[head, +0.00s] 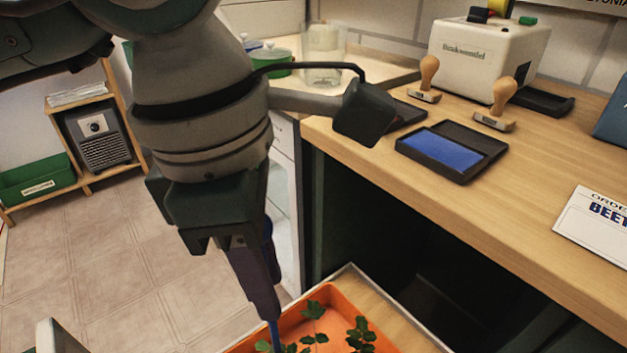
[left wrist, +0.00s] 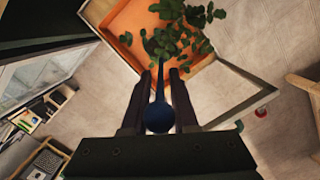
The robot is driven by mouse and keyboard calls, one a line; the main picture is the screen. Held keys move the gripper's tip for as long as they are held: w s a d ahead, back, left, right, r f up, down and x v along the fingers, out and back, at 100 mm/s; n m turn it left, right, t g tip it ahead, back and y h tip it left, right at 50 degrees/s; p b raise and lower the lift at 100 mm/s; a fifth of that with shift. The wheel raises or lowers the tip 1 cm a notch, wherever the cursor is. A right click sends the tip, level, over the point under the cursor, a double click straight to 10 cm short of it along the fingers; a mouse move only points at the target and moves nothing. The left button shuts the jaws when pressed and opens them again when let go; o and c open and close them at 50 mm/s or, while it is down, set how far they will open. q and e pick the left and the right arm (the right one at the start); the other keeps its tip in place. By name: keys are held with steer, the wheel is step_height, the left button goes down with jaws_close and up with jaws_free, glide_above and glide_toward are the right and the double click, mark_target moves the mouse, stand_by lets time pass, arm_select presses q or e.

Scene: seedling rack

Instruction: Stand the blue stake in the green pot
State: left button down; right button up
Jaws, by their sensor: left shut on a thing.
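My left gripper (head: 268,308) points down over the orange tray (head: 343,298) and is shut on the blue stake (head: 275,338). In the left wrist view the stake (left wrist: 158,113) has a round blue knob and lies between the two fingers (left wrist: 160,85), its thin shaft running toward the leaves. Leafy seedlings (head: 361,334) stand in the tray; their pots are hidden or out of frame. The stake's lower tip cannot be made out. A green pot-like container (head: 272,66) stands far back on a pale counter; I cannot tell if it is the task's pot. My right gripper is not in view.
A wooden counter (head: 540,190) on the right holds a blue ink pad (head: 446,150), wooden stamps (head: 497,105) and a white machine (head: 486,58). A low shelf with a green bin (head: 38,182) stands at the left. The tiled floor (head: 150,260) between is clear.

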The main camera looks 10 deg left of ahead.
arm_select(q)
steer(key=b, duration=0.4)
glide_above(276, 340)
step_height(276, 340, down, 5)
steer(key=f+b, duration=0.2)
steer(key=f, duration=0.1)
steer(key=f+b, duration=0.3)
steer(key=shift+w+a+f+b, duration=0.1)
steer(key=shift+w+f+b, duration=0.1)
steer(key=shift+f+b, duration=0.15)
steer(key=shift+r, duration=0.1)
steer(key=c, duration=0.6)
jaws_free()
steer(key=shift+r, duration=0.1)
step_height(276, 340, up, 10)
steer(key=a+p, duration=0.1)
steer(key=p, duration=0.1)
steer(key=shift+s, duration=0.15)
steer(key=shift+f, duration=0.2)
